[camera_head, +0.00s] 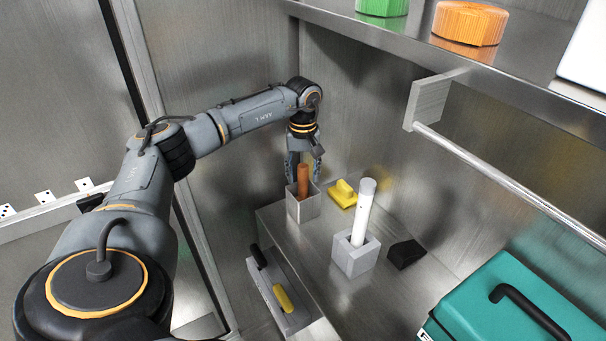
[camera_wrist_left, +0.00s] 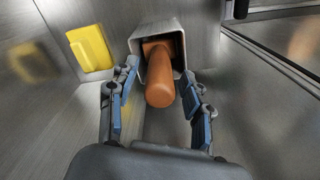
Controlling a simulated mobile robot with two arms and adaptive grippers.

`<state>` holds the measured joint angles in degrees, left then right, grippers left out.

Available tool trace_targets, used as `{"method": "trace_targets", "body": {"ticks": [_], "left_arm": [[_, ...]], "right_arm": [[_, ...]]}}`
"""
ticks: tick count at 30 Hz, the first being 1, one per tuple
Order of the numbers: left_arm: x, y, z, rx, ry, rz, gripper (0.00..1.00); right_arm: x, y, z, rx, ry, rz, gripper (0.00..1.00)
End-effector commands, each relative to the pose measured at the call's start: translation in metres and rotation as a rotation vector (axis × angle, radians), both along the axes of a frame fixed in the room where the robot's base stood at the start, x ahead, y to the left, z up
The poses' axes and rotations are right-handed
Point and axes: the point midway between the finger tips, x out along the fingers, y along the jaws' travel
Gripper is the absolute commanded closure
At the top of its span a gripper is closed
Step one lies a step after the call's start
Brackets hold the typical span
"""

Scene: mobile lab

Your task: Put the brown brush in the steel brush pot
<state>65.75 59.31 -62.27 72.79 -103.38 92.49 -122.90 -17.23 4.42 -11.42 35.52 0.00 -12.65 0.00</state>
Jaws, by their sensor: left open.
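The brown brush (camera_head: 303,181) stands upright inside the steel brush pot (camera_head: 303,208), with its handle end sticking out of the top. In the left wrist view the brush handle (camera_wrist_left: 160,88) points toward the camera and its lower part lies inside the square pot (camera_wrist_left: 152,36). My left gripper (camera_head: 303,172) is open above the pot, its fingers on either side of the handle. In the left wrist view the gripper (camera_wrist_left: 160,90) shows a gap between each finger and the handle. The bristle end is hidden in the pot. My right gripper is not in view.
A yellow block-like item (camera_head: 343,195) lies behind the pot. A grey block (camera_head: 357,256) holds a white cylinder (camera_head: 363,212), beside a black wedge (camera_head: 406,254). A side holder (camera_head: 280,297) carries yellow and black handles. A teal case (camera_head: 520,300) and a rail (camera_head: 500,180) stand right.

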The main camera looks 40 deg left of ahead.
Motion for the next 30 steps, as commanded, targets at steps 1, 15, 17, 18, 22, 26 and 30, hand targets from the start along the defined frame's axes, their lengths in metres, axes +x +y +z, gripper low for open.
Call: {"method": "trace_targets", "body": {"ticks": [1,15,17,18,22,26,30], "left_arm": [[0.001,0.000,0.007,-0.001,-0.005,0.000,0.50],[0.001,0.000,0.069,0.000,-0.003,0.000,0.50],[0.000,0.000,0.070,0.000,-0.003,0.000,0.50],[0.000,0.000,0.071,0.000,-0.003,0.000,0.50],[0.000,0.000,0.071,-0.001,-0.002,0.000,0.50],[0.000,0.000,0.070,0.000,-0.001,0.000,0.50],[0.000,0.000,0.070,0.000,-0.001,0.000,0.50]], "right_arm": [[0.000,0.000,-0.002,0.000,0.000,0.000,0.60],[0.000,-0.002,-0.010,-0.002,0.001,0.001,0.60],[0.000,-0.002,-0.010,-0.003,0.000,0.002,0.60],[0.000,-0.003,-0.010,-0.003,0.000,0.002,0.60],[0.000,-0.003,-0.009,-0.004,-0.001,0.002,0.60],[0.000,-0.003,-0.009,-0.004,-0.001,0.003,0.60],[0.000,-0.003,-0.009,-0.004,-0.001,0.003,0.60]]}}
